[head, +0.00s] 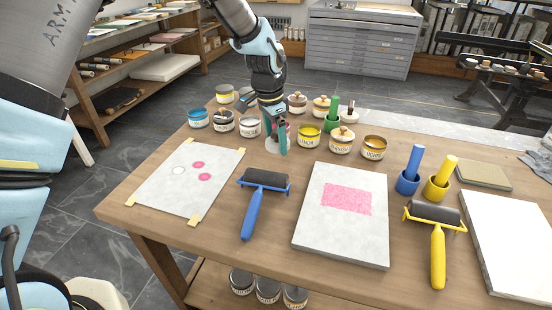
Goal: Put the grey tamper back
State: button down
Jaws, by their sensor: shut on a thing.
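My gripper (280,144) is at the back middle of the wooden table, pointing down with its teal fingers close together. It is shut on the grey tamper, which the fingers mostly hide. A pale grey cup (270,147) shows directly behind and beside the fingertips, with a bit of pink at them. I cannot tell whether the tamper is in the cup or just above it. Similar cups hold other handles: green (331,121), blue (408,180) and yellow (438,186).
Several ink jars (309,136) stand closely around my gripper. In front lie a white sheet (160,190) with pink spots, a blue-handled roller (252,212), a slab (340,238) with a pink patch, and a yellow-handled roller (438,255). Bare wood shows between them.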

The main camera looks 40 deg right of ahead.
aim_at(277, 165)
jog(key=shift+f+p, duration=0.6)
jog(key=shift+f, duration=2.45)
jog(key=shift+f, duration=0.1)
grip_release()
